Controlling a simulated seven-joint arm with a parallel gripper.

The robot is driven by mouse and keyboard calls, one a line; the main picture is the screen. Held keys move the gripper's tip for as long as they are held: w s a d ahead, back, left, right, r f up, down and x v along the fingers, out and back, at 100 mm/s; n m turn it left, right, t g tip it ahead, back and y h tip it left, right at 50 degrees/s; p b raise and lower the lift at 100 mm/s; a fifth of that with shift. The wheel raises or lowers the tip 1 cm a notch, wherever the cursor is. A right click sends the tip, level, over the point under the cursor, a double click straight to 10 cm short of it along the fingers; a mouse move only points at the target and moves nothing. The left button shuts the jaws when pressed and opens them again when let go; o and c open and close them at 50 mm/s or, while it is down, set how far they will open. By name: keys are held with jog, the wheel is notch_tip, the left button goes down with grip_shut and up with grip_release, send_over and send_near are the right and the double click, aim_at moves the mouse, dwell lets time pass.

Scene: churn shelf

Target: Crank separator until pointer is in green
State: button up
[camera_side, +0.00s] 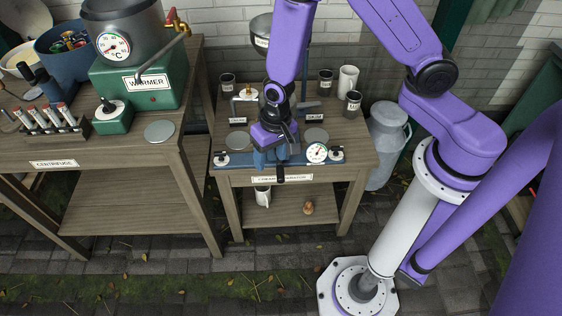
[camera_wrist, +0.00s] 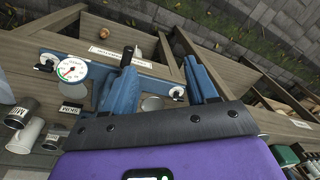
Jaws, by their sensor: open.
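The separator stands on the right-hand table, with a blue front bar (camera_side: 232,168) and a label below it. Its round white dial (camera_side: 317,152) sits right of my gripper; it also shows at left in the wrist view (camera_wrist: 72,69). The pointer is too small to read against the colours. A black crank grip (camera_side: 281,173) sticks out in front, and it shows just beyond my left finger in the wrist view (camera_wrist: 127,56). My gripper (camera_side: 276,152) is open above the front bar, its blue fingers (camera_wrist: 160,66) apart. I cannot tell whether a finger touches the crank.
A milk can (camera_side: 386,145) stands on the paving to the right. The left table holds the green warmer (camera_side: 140,80) and a rack of tubes (camera_side: 47,120). A lower shelf holds a white cup (camera_side: 262,195).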

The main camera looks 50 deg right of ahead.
notch_tip(320, 180, down, 6)
jog(key=w+d+m+h, duration=0.1)
jog(key=w+d+m, duration=0.1)
jog(key=d+m, duration=0.1)
jog(key=m+t+h, duration=0.1)
jog(key=m+h, duration=0.1)
jog(key=m, duration=0.2)
send_over(280, 174)
jog(key=s, duration=0.1)
jog(key=f, duration=0.4)
jog(key=a+f, duration=0.1)
jog(key=f, duration=0.1)
jog(key=shift+s, duration=0.15)
jog(key=shift+x, duration=4.1)
jog(key=shift+f, duration=0.3)
jog(key=c, duration=1)
